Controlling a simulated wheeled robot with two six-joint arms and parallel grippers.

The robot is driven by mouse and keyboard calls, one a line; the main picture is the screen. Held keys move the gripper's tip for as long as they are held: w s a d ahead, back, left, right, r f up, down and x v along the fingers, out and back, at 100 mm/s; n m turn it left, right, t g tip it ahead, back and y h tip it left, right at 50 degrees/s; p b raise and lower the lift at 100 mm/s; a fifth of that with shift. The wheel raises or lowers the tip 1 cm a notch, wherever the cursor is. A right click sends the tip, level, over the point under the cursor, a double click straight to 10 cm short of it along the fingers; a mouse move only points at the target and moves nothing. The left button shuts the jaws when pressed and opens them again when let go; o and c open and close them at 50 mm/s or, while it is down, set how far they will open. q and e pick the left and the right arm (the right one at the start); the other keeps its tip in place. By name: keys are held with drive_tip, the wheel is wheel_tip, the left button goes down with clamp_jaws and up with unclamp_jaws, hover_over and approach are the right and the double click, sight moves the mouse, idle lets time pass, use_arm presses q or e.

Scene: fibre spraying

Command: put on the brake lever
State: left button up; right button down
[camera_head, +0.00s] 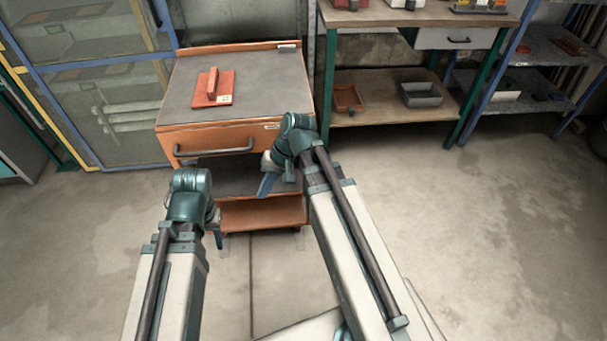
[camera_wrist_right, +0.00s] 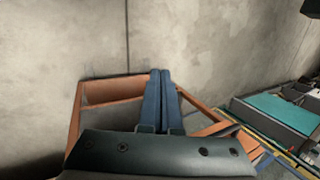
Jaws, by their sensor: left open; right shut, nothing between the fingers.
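I cannot clearly make out a brake lever in either view. An orange cart (camera_head: 165,140) with a grey top and a drawer stands in front of me in the head view. My right gripper (camera_head: 265,188) is in front of the cart, below the drawer's right part. In the right wrist view its two blue fingers (camera_wrist_right: 161,75) are together and empty, with orange framework (camera_wrist_right: 112,90) around them. My left gripper (camera_head: 217,238) points down near the cart's lower left front; its fingers are small and partly hidden. My grippers and arms hide parts of the lower cart.
A red block-like tool (camera_head: 212,90) lies on the cart top. The drawer has a grey bar handle (camera_head: 215,150). A wooden workbench (camera_head: 430,12) with a lower shelf stands at the back right, and a blue-framed cage (camera_head: 85,60) at the left. The concrete floor on the right is clear.

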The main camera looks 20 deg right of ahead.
drive_tip(key=w+d+f+m+t+y+b, duration=0.2)
drive_tip(key=w+d+f+m+b, duration=0.15)
drive_tip(key=d+f+b, duration=0.2)
use_arm(q)
wheel_tip(320, 180, down, 21)
drive_tip(key=b, duration=1.3)
use_arm(e)
drive_tip(key=w+d+m+t+y, duration=0.1)
drive_tip(key=w+d+m+t, duration=0.1)
drive_tip(key=d, duration=0.8)
drive_tip(key=w+d+f+m+t+y, duration=0.1)
drive_tip(key=d+m+t, duration=0.4)
drive_tip(key=d, duration=0.5)
drive_tip(key=shift+w+f+t+y, duration=0.25)
drive_tip(key=shift+w+t+y, duration=0.25)
drive_tip(key=shift+w+y, duration=0.45)
drive_tip(key=shift+w+a, duration=0.15)
drive_tip(key=shift+w, duration=0.05)
